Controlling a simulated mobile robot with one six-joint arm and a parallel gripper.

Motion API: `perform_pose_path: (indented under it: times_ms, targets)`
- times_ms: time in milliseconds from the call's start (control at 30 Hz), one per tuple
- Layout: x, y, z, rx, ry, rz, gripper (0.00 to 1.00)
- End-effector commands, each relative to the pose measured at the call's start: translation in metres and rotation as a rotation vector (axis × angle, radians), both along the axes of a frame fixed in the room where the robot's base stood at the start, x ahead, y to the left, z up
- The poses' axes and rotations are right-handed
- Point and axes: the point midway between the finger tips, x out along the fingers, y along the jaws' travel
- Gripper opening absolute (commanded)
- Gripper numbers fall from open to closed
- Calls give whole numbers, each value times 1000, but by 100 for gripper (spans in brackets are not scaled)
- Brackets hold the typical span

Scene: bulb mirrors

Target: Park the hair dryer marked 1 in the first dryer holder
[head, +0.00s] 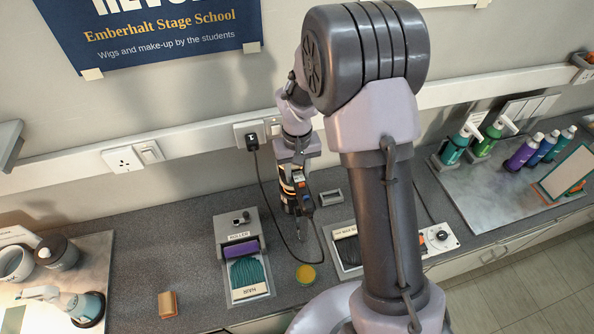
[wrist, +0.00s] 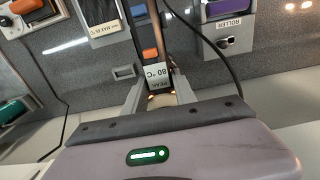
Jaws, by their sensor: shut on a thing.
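My gripper (head: 297,162) hangs over the grey counter, pointing down. It is shut on a dark corded appliance (head: 296,198) with an orange switch, held roughly upright. In the wrist view, the appliance (wrist: 151,40) sits between the gripper's two fingers (wrist: 159,97), and its label reads "80 °C" and "PEAK". I cannot see a mark 1 on it, so I cannot confirm that it is the hair dryer. Its lower end is above or near the counter; contact is unclear. No holder that I can identify as the first dryer holder shows.
A black cord runs from the wall plug (head: 252,141). A black-filled tray (head: 347,250) and knob panel (head: 441,238) are right. Bottles (head: 523,152) stand far right.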

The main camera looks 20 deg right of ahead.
Motion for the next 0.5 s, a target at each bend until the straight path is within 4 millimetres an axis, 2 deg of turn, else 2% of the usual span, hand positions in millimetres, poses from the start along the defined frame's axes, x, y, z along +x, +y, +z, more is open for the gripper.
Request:
perform_pose_path:
  times_ms: [500]
  targets:
    - [0, 0, -36, 0, -1, -1, 0]
